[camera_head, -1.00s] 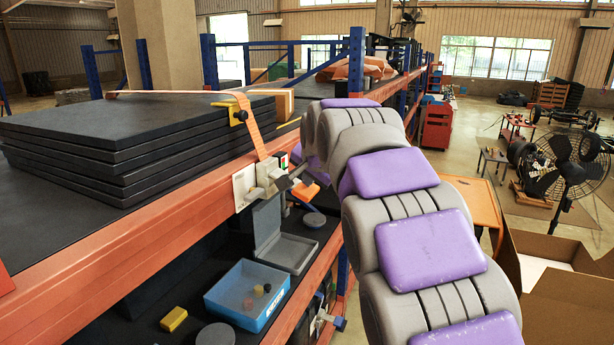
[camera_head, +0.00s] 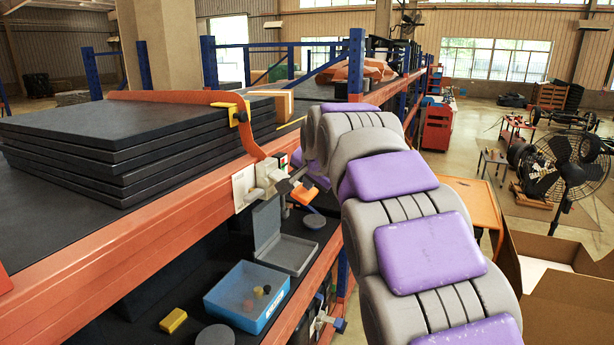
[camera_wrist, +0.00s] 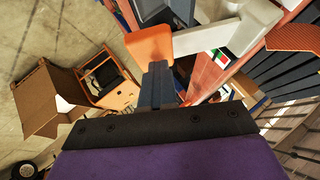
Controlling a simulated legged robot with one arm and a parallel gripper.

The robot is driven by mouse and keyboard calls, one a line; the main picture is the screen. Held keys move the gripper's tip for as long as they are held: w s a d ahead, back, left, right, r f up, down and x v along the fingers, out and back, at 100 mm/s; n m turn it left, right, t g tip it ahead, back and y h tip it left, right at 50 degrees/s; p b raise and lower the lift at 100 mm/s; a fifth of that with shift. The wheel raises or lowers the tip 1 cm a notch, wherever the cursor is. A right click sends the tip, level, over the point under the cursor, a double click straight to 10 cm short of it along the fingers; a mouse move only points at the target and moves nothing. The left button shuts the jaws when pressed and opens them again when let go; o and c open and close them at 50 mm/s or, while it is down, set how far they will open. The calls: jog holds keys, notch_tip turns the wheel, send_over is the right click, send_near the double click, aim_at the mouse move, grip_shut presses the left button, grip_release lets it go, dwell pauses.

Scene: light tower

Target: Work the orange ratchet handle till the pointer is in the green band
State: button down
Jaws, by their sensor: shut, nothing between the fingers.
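The orange ratchet handle (camera_head: 304,193) sticks out from the pale ratchet body (camera_head: 268,178) on the orange shelf beam. It also shows in the wrist view (camera_wrist: 150,46). An orange-red strap (camera_head: 243,134) runs over the dark stack and curves down to the ratchet. A small coloured panel (camera_head: 284,160) sits behind the ratchet, and its green and red patches show in the wrist view (camera_wrist: 218,58). I cannot make out the pointer. My gripper (camera_wrist: 157,70) is shut and empty, its tips at the lower edge of the handle. I cannot tell whether they touch it.
A stack of dark slabs (camera_head: 120,150) lies on the shelf top, with a yellow corner piece (camera_head: 238,114) on its edge. Below are a blue bin (camera_head: 247,312), an open grey case (camera_head: 285,252) and a yellow block (camera_head: 173,320). A cardboard box (camera_head: 560,270) stands at the right.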

jog(key=shift+f, duration=0.1)
jog(key=shift+d+r+p, duration=0.1)
jog(key=shift+r+p, duration=0.9)
jog(key=shift+r, duration=0.5)
jog(key=shift+w+a+r+p, duration=0.1)
jog(key=shift+a+r+p, duration=0.05)
jog(key=shift+r+p, duration=0.4)
jog(key=shift+a+r+p, duration=0.15)
jog(key=shift+r+p, duration=0.15)
jog(key=shift+r, duration=0.45)
jog(key=shift+d, duration=0.1)
jog(key=shift+r, duration=0.15)
notch_tip(320, 180, up, 5)
jog(key=p, duration=0.3)
jog(key=shift+p, duration=0.3)
jog(key=shift+f, duration=0.2)
